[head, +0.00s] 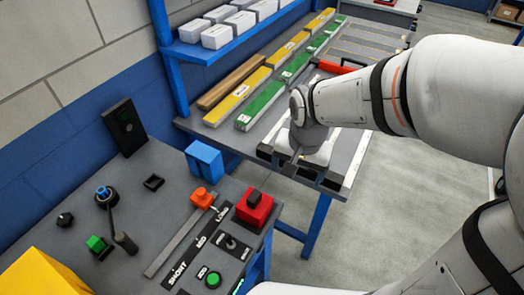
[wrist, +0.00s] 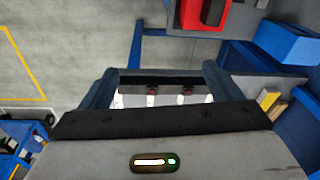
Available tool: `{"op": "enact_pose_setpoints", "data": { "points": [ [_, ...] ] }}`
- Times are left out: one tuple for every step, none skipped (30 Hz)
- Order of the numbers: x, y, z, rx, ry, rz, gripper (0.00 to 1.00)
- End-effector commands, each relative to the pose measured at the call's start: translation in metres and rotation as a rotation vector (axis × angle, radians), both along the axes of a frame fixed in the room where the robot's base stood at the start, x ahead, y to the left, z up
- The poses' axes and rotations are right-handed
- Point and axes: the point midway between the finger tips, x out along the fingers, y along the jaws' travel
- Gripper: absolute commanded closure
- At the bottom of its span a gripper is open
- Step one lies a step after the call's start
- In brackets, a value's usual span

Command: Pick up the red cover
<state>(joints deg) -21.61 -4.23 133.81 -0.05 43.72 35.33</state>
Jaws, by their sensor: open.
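The red cover (head: 254,210) is a red block with a dark raised part on top. It stands at the right edge of the grey panel table in the head view. In the wrist view a red block with a dark part (wrist: 203,14), apparently the same cover, shows at the top edge, partly cut off. My gripper (head: 303,172) is above the near end of the long workbench, to the right of and apart from the cover. In the wrist view my gripper (wrist: 158,78) is open, with its fingers spread left and right. I see nothing held.
A green button (head: 213,280), an orange knob (head: 201,197) on a slot and a small switch (head: 230,242) surround the cover. A blue box (head: 204,160) stands behind it. Green and yellow bars lie on the workbench (head: 352,130). Open floor (head: 400,220) lies at right.

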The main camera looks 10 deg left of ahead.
Motion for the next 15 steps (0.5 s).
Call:
{"op": "enact_pose_setpoints", "data": {
  "points": [
    [0.003, 0.022, -0.025, -0.005, 0.031, -0.015, 0.10],
    [0.004, 0.033, -0.035, -0.008, 0.044, -0.031, 0.08],
    [0.005, 0.046, -0.047, -0.011, 0.058, -0.053, 0.05],
    [0.005, 0.055, -0.056, -0.014, 0.068, -0.067, 0.02],
    [0.005, 0.064, -0.064, -0.017, 0.077, -0.080, 0.02],
    [0.005, 0.073, -0.074, -0.021, 0.087, -0.097, 0.02],
    [0.004, 0.080, -0.080, -0.023, 0.092, -0.108, 0.02],
    [0.003, 0.085, -0.086, -0.026, 0.097, -0.118, 0.02],
    [0.002, 0.092, -0.092, -0.029, 0.103, -0.131, 0.02],
    [0.002, 0.095, -0.095, -0.030, 0.105, -0.138, 0.02],
    [0.001, 0.098, -0.098, -0.032, 0.108, -0.143, 0.02],
    [0.001, 0.101, -0.102, -0.034, 0.111, -0.149, 0.02],
    [0.000, 0.102, -0.104, -0.035, 0.113, -0.153, 0.02],
    [0.000, 0.103, -0.107, -0.035, 0.114, -0.156, 0.02],
    [0.000, 0.104, -0.112, -0.036, 0.114, -0.157, 0.02]
  ]
}}
